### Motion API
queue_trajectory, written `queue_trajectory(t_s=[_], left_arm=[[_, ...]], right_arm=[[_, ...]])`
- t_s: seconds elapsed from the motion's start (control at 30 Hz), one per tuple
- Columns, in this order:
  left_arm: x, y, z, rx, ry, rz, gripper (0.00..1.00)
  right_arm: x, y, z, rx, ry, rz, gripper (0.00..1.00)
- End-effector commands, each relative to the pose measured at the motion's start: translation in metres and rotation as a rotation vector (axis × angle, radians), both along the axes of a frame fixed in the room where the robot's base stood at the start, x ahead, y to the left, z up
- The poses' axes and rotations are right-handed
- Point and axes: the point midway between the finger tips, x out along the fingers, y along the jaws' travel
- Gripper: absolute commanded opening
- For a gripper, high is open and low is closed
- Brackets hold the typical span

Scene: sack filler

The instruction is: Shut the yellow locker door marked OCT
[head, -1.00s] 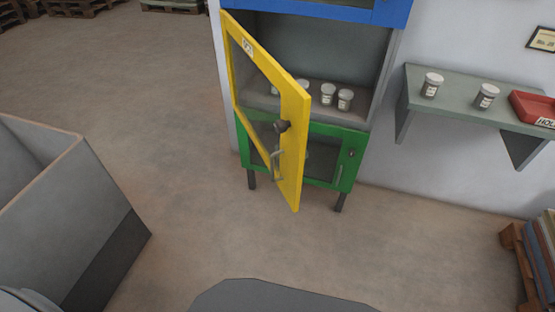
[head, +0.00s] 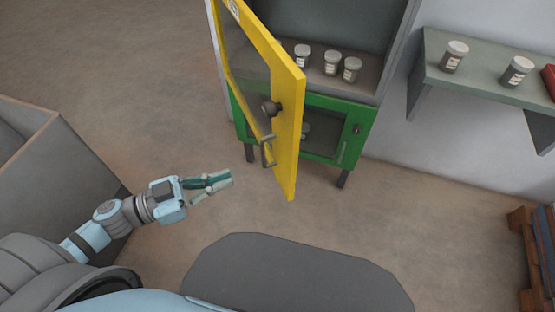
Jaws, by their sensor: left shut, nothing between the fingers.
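The yellow locker door (head: 286,128) stands wide open, swung out toward me from its left side. My right gripper is not in view.
Several lidded jars (head: 333,62) stand inside the open compartment. A closed green door (head: 352,132) is below it. A wall shelf (head: 480,84) with jars is at right, a pallet (head: 524,245) lower right. A grey bin (head: 60,150) stands at left. The floor between is clear.

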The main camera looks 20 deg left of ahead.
Motion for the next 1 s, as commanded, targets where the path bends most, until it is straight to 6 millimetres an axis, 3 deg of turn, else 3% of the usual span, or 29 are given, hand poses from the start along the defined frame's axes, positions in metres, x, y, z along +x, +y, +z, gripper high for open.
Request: queue_trajectory(t_s=[0.1, 0.6, 1.0], left_arm=[[0.012, -0.013, 0.0, -0.003, -0.007, 0.006, 0.0], [0.076, -0.091, 0.001, -0.006, -0.004, 0.012, 0.0], [0.085, -0.103, 0.0, -0.001, 0.0, 0.011, 0.0]], right_arm=[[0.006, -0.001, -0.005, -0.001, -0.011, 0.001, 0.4], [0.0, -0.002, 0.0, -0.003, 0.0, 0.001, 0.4], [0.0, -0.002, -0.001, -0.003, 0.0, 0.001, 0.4]])
